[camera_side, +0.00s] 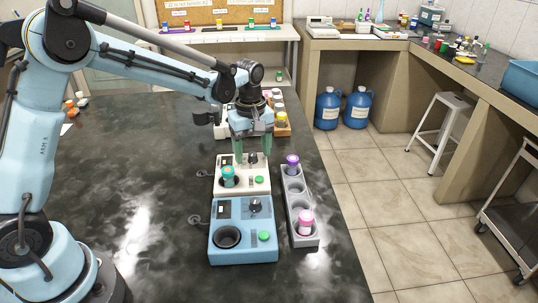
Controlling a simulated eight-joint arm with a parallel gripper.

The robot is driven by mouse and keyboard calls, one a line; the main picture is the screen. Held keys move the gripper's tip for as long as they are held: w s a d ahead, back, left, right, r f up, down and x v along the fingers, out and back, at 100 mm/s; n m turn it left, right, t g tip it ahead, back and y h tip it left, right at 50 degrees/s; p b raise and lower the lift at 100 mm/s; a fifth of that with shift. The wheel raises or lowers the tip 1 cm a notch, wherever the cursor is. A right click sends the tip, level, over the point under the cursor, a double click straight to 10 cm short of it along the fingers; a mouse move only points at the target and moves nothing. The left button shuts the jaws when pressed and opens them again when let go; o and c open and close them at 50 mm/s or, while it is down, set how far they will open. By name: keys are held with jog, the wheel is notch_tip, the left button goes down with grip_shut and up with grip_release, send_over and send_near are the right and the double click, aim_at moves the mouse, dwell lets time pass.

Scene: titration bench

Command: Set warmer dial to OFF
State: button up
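Two bench devices stand on the dark table, and I cannot tell which one is the warmer. My gripper (253,153) points down at the cream device's dial. Its green fingers are apart, one on either side of the dial; contact is unclear. Dial markings are too small to read.
A grey rack (304,239) to the right holds a purple-capped vial (292,162) and a pink-capped vial (306,221). The table's left and front areas are mostly clear.

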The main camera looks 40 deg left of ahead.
aim_at(252, 155)
jog(key=shift+o, duration=1)
jog(key=shift+r, duration=0.1)
jog(key=shift+r, duration=3.4)
jog(key=shift+s+r, duration=0.2)
jog(key=s+r+m+t, duration=0.1)
jog(key=s+m+t, duration=0.6)
jog(key=s+m, duration=0.6)
jog(key=shift+s+r, duration=0.15)
jog(key=shift+s, duration=1.5)
